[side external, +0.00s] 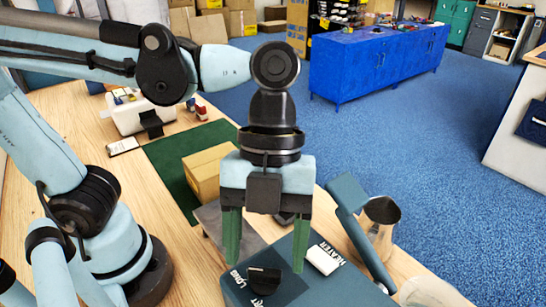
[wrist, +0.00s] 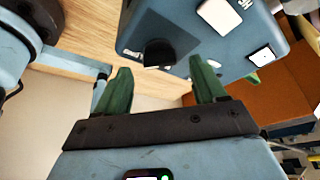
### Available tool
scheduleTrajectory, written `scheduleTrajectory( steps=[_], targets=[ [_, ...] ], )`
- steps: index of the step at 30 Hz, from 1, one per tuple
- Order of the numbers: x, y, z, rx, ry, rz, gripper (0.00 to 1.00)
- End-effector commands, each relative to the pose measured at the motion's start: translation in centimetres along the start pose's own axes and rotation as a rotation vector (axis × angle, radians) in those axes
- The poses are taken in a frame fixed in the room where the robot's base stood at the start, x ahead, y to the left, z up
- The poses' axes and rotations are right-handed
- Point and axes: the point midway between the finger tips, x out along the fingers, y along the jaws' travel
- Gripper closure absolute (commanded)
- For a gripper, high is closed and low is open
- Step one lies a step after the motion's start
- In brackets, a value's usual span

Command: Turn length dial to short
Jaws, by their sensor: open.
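The length dial (side external: 264,280) is a black knob on the blue-grey top of a machine (side external: 335,290), with the word LONG to its left and a partly hidden label ending in RT in front of it. It also shows in the wrist view (wrist: 160,52) as a dark knob on the machine's panel. My gripper (side external: 266,248) points down with its green fingers apart and nothing between them. It looks to be above and slightly behind the dial; the exact gap is unclear. In the wrist view my gripper (wrist: 163,80) has the dial just beyond its fingertips.
A blue-grey lever arm (side external: 358,232) rises at the machine's right, beside a metal pitcher (side external: 380,222). A carton (side external: 207,170) stands on a green mat (side external: 166,163) behind. Bare wooden table lies left of the machine.

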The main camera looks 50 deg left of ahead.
Motion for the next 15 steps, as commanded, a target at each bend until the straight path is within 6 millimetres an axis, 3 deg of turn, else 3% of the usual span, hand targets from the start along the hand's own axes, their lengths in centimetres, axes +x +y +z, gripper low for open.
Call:
scheduleTrajectory(
  steps=[6,15],
  targets=[
    [1.8,-0.1,0.0,0.000,0.000,0.000,0.30],
    [2.1,0.0,0.0,-0.001,0.000,-0.001,0.30]
  ],
)
